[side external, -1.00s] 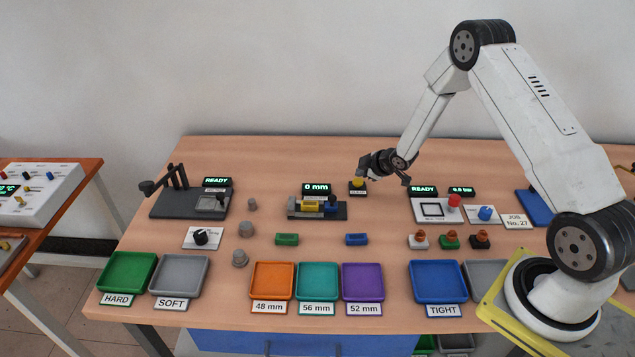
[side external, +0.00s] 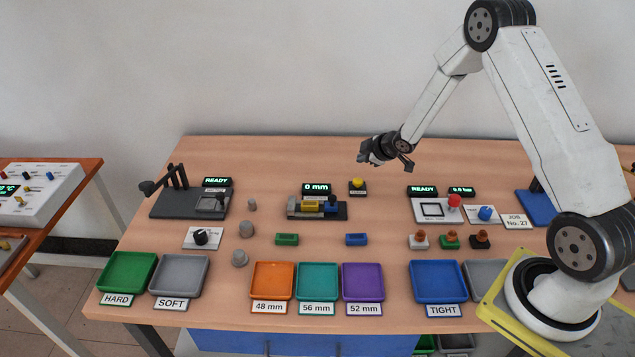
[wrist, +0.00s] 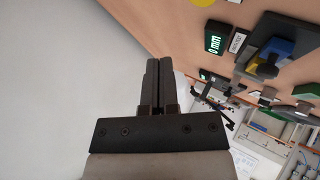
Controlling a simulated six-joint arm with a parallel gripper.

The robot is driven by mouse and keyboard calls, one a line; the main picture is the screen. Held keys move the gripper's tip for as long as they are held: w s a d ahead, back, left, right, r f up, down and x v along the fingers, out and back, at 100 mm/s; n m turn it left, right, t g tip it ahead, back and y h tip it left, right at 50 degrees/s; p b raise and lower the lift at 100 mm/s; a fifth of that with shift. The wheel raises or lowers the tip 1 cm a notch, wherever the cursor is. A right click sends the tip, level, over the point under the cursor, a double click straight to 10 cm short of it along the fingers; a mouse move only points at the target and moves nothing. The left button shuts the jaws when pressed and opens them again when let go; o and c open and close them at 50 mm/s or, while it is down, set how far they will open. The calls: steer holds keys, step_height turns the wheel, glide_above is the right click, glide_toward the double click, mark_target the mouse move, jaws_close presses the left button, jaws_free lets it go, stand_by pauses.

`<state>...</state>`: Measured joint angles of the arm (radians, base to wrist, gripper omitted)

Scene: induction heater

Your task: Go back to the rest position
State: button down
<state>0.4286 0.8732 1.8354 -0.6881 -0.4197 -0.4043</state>
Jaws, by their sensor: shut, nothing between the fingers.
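My gripper (side external: 364,157) is in the air above the back of the bench, shut and empty. In the side view it is above the yellow button (side external: 357,184) on its black base and apart from it. In the wrist view my gripper's two fingers (wrist: 160,62) lie side by side, closed together, with nothing between them. My arm stands at the right and reaches up, over and down to the left.
The length gauge (side external: 317,207) reads 0 mm. A press-like device (side external: 190,200) stands at the left. A panel with a red button (side external: 454,201) lies to the right. Trays line the front, including orange (side external: 272,267) and blue (side external: 438,268). The air around my gripper is clear.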

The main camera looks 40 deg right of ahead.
stand_by(0.5)
steer(key=shift+s+a+r, duration=0.15)
steer(key=shift+a+r, duration=0.15)
steer(key=s+a+r+m+g, duration=0.3)
steer(key=s+a+r+m, duration=0.1)
steer(key=s+a, duration=0.5)
steer(key=s+a+r+m+g, duration=0.3)
steer(key=s+a+r, duration=0.3)
steer(key=s, duration=0.8)
steer(key=a+m, duration=0.1)
steer(key=a, duration=0.2)
steer(key=shift+s+r+g, duration=0.25)
steer(key=shift+r+g, duration=0.05)
steer(key=shift+r, duration=0.1)
steer(key=c, duration=1.3)
jaws_free()
